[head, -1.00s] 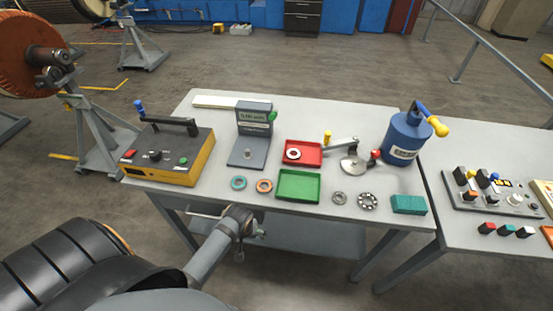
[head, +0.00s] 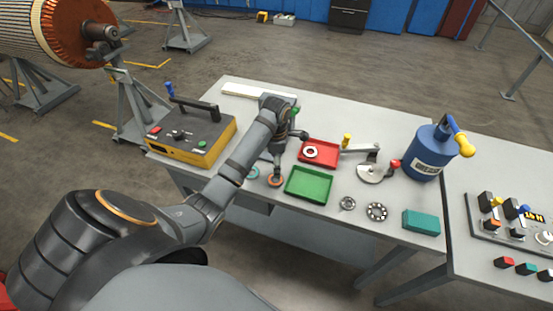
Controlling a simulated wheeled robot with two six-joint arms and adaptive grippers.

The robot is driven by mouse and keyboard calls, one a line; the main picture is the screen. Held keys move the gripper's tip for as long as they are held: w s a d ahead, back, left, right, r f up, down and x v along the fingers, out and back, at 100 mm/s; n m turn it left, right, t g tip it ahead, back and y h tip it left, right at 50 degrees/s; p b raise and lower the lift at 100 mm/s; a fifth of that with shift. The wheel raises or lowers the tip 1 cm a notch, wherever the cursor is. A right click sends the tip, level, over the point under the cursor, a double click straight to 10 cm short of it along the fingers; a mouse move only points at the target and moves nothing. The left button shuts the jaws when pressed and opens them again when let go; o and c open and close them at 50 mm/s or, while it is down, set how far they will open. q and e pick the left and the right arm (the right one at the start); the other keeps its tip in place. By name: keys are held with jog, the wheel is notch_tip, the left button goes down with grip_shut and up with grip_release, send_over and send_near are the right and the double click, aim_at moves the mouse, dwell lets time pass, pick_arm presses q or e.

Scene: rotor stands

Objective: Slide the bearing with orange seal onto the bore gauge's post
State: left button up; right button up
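The bearing with the orange seal (head: 275,181) lies flat at the table's front, left of the green tray. My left gripper (head: 277,172) reaches down from above, its tips at or just over this bearing. I cannot tell whether they touch it or how far apart they are. The bore gauge (head: 264,157) stands just behind; my arm and gripper hide its post and most of its display, leaving a bit of its base and a green part in sight. My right gripper is not in view.
A teal-sealed bearing (head: 252,172) lies just left. The green tray (head: 309,185) and the red tray (head: 332,155), with a ring inside, stand to the right. A yellow-black tester (head: 192,136) stands at left. Further right are metal bearings (head: 376,212), a teal block (head: 421,221) and a blue can (head: 428,153).

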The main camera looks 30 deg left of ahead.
pick_arm(q)
jog(key=n, duration=0.1)
jog(key=b, duration=0.8)
send_over(275, 181)
notch_tip(275, 181, down, 5)
jog(key=shift+f, duration=0.1)
jog(key=shift+d+f+p, duration=0.1)
jog(key=shift+f+p, duration=0.05)
jog(key=shift+p, duration=0.2)
notch_tip(275, 181, down, 3)
jog(key=shift+f, duration=0.4)
jog(key=c, duration=1)
